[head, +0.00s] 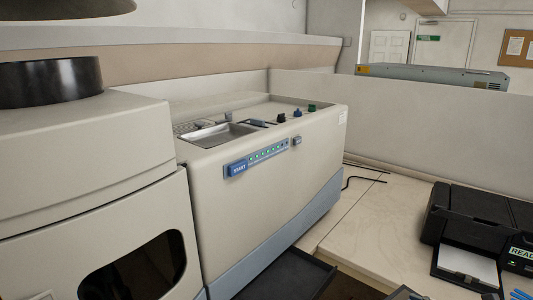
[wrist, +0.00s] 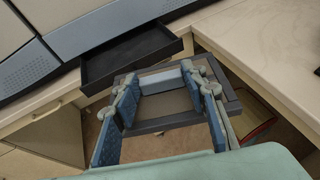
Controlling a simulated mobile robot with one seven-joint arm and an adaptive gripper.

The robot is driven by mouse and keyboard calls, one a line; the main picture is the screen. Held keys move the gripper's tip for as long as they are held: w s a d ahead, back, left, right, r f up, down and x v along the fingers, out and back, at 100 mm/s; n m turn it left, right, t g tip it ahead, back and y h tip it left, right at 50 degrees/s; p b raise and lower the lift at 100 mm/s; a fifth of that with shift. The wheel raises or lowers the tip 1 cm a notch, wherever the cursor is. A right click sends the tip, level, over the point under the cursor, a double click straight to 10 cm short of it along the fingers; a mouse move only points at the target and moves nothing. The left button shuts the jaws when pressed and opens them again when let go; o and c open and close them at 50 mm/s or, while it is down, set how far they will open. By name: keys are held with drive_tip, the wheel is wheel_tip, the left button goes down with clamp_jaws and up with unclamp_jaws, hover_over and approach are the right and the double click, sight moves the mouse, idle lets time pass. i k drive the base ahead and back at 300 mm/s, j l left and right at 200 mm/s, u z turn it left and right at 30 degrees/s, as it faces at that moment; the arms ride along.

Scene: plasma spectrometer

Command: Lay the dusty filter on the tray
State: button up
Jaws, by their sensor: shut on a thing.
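The filter (wrist: 165,122) is a dark grey rectangular frame with a lighter bar across its far side. In the wrist view my gripper (wrist: 160,79) has its two blue-padded fingers closed on that lighter bar. The fingers cover part of the frame, and any dust is too small to tell. The tray (wrist: 125,60) is black, shallow and looks empty. It sticks out from the machine's base, beyond the filter and to the left; in the head view the tray (head: 285,276) shows at the bottom. The filter appears apart from the tray.
The cream spectrometer (head: 265,170) stands behind the tray. A wooden bench (head: 375,220) runs to its right, with a black printer (head: 475,225) on it. In the wrist view bench edges lie on both sides of an open gap below the filter.

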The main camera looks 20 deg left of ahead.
sight(219, 142)
drive_tip(key=l+u, duration=0.35)
drive_tip(key=l, duration=0.15)
drive_tip(key=u, duration=1.05)
